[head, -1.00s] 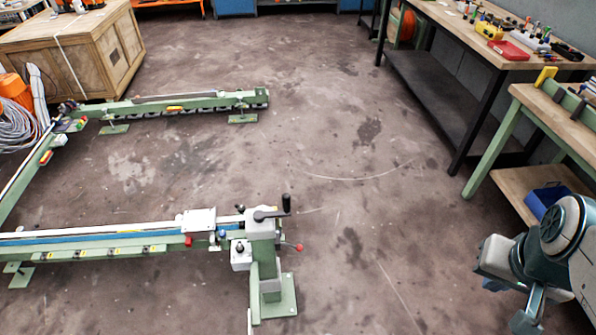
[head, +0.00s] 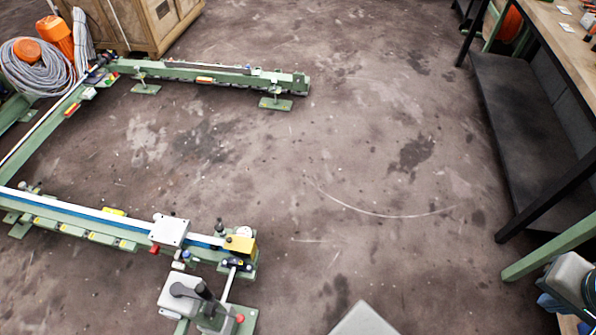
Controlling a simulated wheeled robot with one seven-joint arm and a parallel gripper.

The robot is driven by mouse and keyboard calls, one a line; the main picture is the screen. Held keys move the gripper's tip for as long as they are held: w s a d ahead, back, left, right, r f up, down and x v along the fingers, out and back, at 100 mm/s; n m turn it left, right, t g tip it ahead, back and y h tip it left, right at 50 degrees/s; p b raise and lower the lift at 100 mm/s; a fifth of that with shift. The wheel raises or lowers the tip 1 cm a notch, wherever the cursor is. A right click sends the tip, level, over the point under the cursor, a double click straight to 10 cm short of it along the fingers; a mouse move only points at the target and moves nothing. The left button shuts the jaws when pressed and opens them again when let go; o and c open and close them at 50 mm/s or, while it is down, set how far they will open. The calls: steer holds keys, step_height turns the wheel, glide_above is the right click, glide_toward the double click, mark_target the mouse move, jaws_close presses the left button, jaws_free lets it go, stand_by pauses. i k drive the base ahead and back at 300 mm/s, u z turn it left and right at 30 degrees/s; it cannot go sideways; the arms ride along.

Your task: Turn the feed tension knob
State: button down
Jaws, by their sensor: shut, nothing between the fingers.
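The green ring inverter rail (head: 75,230) runs from the left to a white-and-green end unit (head: 175,290) at the bottom. A black crank handle (head: 205,292) sits on top of that unit. A red ball knob (head: 240,319) shows beside it. A small red knob (head: 155,250) sits under a white box (head: 172,230) on the rail. A round dial (head: 244,232) and a yellow block (head: 240,245) are at the rail's end. I cannot tell which part is the feed tension knob. Part of my arm shows at the right edge, far from the machine; my gripper cannot be made out.
A second green rail (head: 210,72) stands at the back left. A workbench with a dark lower shelf (head: 525,130) lines the right side. The concrete floor (head: 350,160) between is clear.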

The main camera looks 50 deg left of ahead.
mark_target(219, 228)
steer(key=i, duration=0.2)
steer(key=u, duration=2.55)
steer(key=k, duration=0.65)
steer(key=z, duration=0.3)
steer(key=i, duration=1.9)
steer(key=u, duration=0.75)
